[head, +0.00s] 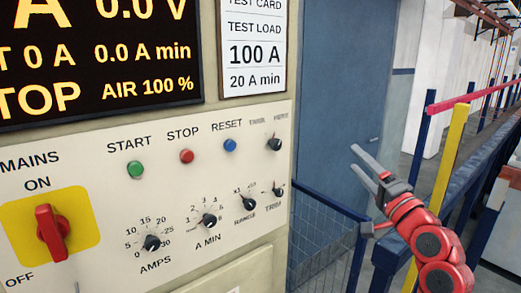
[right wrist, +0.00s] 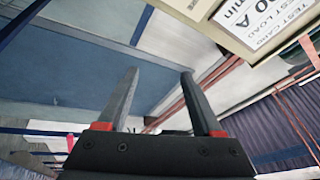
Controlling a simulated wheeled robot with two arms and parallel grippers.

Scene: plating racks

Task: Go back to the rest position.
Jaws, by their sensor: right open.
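My right gripper (head: 361,165) is open and empty at the right of the head view, in front of the blue door and to the right of the control panel. Its two fingers also show in the right wrist view (right wrist: 158,95), spread apart with nothing between them. My red right arm comes in from the lower right. The control panel (head: 100,235) fills the left, with its red mains switch (head: 52,230) upright near ON, and green, red and blue buttons. My left gripper is not in view.
A dark display (head: 95,55) and a white test card (head: 254,45) sit above the panel. A blue mesh fence (head: 325,235) stands right of the cabinet, before a blue door (head: 345,90). A yellow post (head: 450,150) and blue railings stand close behind my right arm.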

